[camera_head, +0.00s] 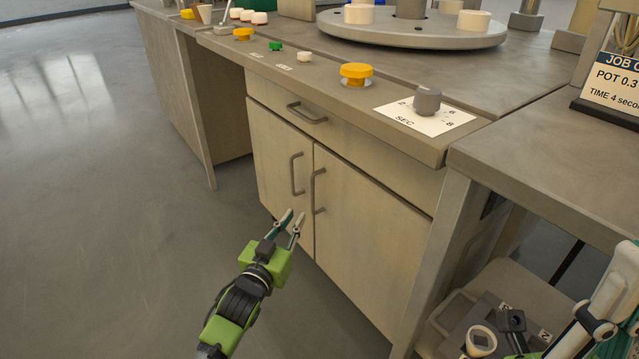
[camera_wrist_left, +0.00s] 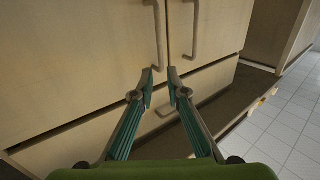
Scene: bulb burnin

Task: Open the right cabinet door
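The right cabinet door (camera_head: 375,240) is shut, a beige panel with a grey vertical bar handle (camera_head: 319,191) near its left edge. The left door's handle (camera_head: 296,174) stands just beside it. My left gripper (camera_head: 292,218) is open and empty, in front of the doors and below the handles in the head view. The left wrist view looks upside down; there the open fingers (camera_wrist_left: 160,76) are apart with nothing between them, and the right door's handle (camera_wrist_left: 158,32) lies left of the seam. My right gripper (camera_head: 603,322) is partly cut off at the lower right.
A drawer with a handle (camera_head: 307,113) is above the doors. The counter carries a yellow button (camera_head: 356,72), a grey knob (camera_head: 427,101) and a turntable (camera_head: 412,36). A side table (camera_head: 545,150) stands right of the cabinet. Open floor (camera_head: 110,230) lies left.

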